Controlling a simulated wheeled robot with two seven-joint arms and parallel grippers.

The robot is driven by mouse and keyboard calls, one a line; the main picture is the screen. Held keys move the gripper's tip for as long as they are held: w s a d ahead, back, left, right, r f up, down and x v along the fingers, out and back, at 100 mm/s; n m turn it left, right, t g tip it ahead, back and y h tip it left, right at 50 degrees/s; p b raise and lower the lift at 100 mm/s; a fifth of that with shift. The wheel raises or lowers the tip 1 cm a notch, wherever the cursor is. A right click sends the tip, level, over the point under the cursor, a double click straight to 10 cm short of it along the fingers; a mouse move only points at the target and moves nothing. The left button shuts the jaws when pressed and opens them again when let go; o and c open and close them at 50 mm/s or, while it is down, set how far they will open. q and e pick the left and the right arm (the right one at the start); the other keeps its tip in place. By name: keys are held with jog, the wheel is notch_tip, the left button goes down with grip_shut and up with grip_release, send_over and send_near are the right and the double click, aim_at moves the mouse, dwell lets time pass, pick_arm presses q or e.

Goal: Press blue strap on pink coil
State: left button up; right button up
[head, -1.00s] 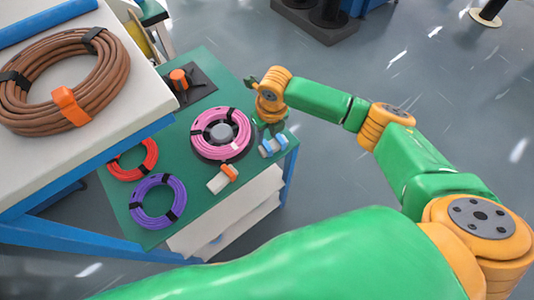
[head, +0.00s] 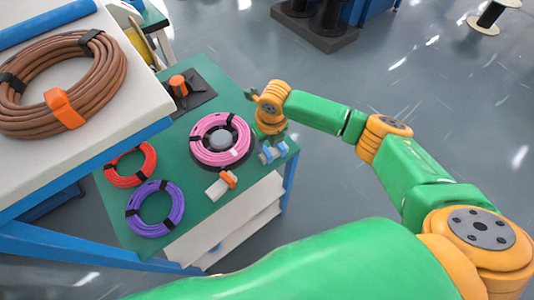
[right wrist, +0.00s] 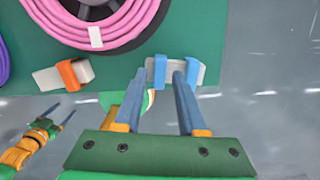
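The pink coil (head: 221,138) lies on the round dark reel on the green table, with black bands and a white tag; its lower edge shows in the right wrist view (right wrist: 95,37). The blue strap (head: 280,147) is beside it at the table's right edge, as two blue pieces on a pale block; the pieces also show in the right wrist view (right wrist: 193,69). My right gripper (right wrist: 162,82) is open and empty, its fingertips close to the strap; contact is unclear. My left gripper (right wrist: 52,122) is small at the lower left of the right wrist view.
An orange strap on a pale block (head: 229,178) lies near the pink coil. Red (head: 149,163) and purple (head: 176,210) coils lie to the left. An orange-topped post (head: 178,81) stands behind. A brown coil (head: 109,72) rests on the higher white surface.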

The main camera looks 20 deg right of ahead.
jog(key=shift+f+b, duration=0.65)
jog(key=shift+f, duration=0.35)
jog(key=shift+r, duration=0.1)
jog(key=shift+r+p, duration=0.15)
jog(key=shift+p, duration=0.3)
grip_shut()
notch_tip(320, 180, up, 8)
jog(key=p, duration=0.8)
